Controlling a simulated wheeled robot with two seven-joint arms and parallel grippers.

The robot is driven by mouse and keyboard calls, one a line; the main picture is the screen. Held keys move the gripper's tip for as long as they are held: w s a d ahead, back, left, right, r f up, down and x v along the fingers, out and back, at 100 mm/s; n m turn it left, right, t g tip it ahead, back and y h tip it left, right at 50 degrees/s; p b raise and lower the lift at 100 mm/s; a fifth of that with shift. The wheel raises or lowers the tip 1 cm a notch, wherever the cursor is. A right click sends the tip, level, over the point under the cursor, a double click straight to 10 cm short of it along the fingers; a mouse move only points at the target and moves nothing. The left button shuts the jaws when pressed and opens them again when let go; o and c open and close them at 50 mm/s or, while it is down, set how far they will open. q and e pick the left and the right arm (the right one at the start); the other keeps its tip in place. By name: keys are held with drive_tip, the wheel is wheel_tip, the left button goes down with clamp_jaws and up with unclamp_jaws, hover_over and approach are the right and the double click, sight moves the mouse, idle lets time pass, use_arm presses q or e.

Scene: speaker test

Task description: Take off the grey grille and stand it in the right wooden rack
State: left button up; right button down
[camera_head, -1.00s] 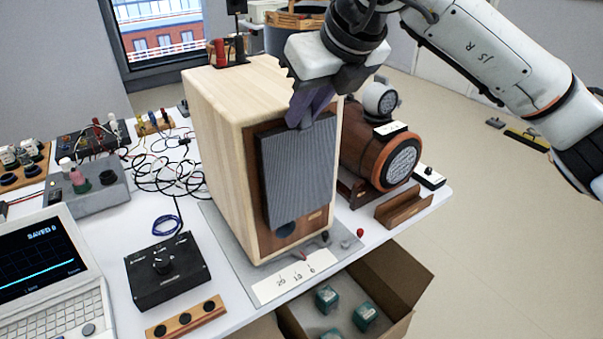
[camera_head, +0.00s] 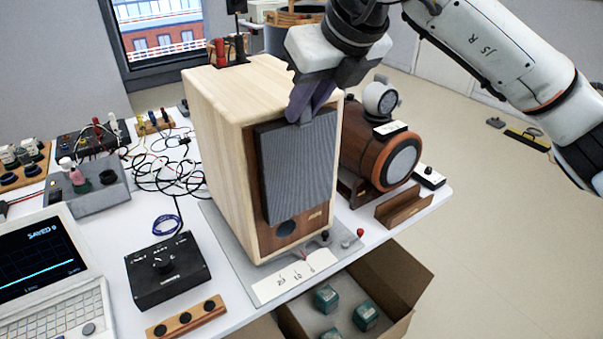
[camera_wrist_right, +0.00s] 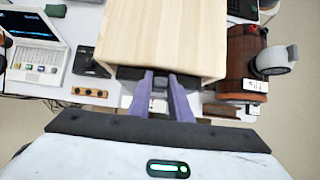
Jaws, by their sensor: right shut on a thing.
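The grey grille (camera_head: 296,170) hangs in front of the brown face of the pale wooden speaker (camera_head: 222,150), roughly upright. Its lower edge is above a dark round hole in that face. I cannot tell whether it still touches the cabinet. My right gripper (camera_head: 306,112) is shut on the grille's top edge with its purple fingers, which also show in the right wrist view (camera_wrist_right: 164,80). There the grille is mostly hidden below the fingers. A low wooden rack (camera_head: 403,207) stands empty at the table's right front edge. My left gripper is not in view.
A brown cylinder (camera_head: 365,155) with a pale round face lies behind the rack. A black box with a knob (camera_head: 168,270) and a laptop (camera_head: 50,270) stand left. A cardboard box (camera_head: 400,290) with teal blocks is below the table's front edge. Cables lie left of the speaker.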

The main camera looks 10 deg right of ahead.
drive_tip(key=shift+s, duration=0.1)
idle(0.4)
drive_tip(key=shift+s+d+b, duration=0.25)
drive_tip(key=shift+s+b, duration=0.15)
drive_tip(key=shift+s, duration=0.1)
drive_tip(key=shift+s+d+b, duration=0.2)
drive_tip(key=shift+s+b, duration=0.15)
drive_tip(key=shift+s, duration=0.1)
drive_tip(key=shift+s+d+b, duration=0.3)
drive_tip(key=shift+s+b, duration=0.1)
drive_tip(key=shift+s, duration=0.35)
drive_tip(key=shift+s+d+b, duration=0.3)
drive_tip(key=shift+s+b, duration=0.15)
drive_tip(key=shift+s, duration=0.25)
drive_tip(key=shift+s+d+b, duration=0.3)
drive_tip(key=shift+s+b, duration=0.1)
drive_tip(key=shift+s, duration=0.35)
